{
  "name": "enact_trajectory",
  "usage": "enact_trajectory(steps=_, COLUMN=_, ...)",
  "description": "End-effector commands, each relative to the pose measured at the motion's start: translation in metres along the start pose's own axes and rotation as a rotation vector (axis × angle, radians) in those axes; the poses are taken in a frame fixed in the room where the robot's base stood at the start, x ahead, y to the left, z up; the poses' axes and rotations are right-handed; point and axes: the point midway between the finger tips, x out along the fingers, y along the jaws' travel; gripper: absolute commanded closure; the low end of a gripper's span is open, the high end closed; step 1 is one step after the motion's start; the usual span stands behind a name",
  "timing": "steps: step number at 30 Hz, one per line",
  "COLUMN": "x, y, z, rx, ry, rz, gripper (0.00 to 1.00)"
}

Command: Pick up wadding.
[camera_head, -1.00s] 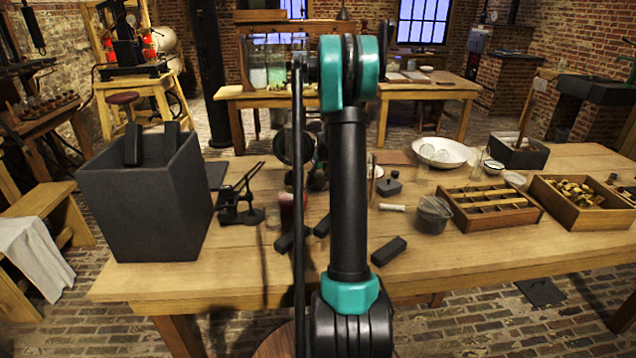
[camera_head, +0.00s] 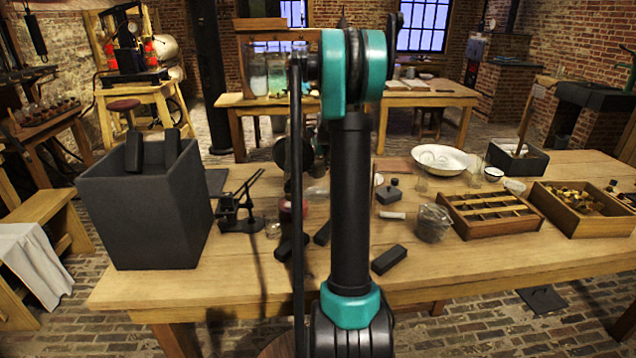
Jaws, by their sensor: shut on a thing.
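My arm's upright link fills the middle of the view, and my gripper's fingers are hidden behind it. Only dark and teal wrist parts show just left of that link, above the table. I cannot make out any wadding for certain. A small white roll (camera_head: 392,215) lies on the table just right of my arm; I cannot tell what it is. A small pale patch shows beside the arm's left edge, too unclear to name. What the fingers hold is not visible.
A tall dark box (camera_head: 150,225) stands on the wooden table (camera_head: 480,262) at left. A black lever device (camera_head: 237,207) is beside it. Dark blocks lie near my arm, one (camera_head: 389,259) at right. A mesh-like vessel (camera_head: 432,222), divided tray (camera_head: 490,211) and white bowl (camera_head: 439,157) stand at right.

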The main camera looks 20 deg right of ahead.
Motion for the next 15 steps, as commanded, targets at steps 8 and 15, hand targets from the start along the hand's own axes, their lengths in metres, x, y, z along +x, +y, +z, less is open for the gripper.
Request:
enact_trajectory(steps=8, x=-0.057, y=0.000, z=0.023, rx=0.000, ry=0.000, rz=0.000, gripper=0.75)
enact_trajectory(steps=15, x=-0.092, y=0.000, z=0.038, rx=0.000, ry=0.000, rz=0.000, gripper=0.75)
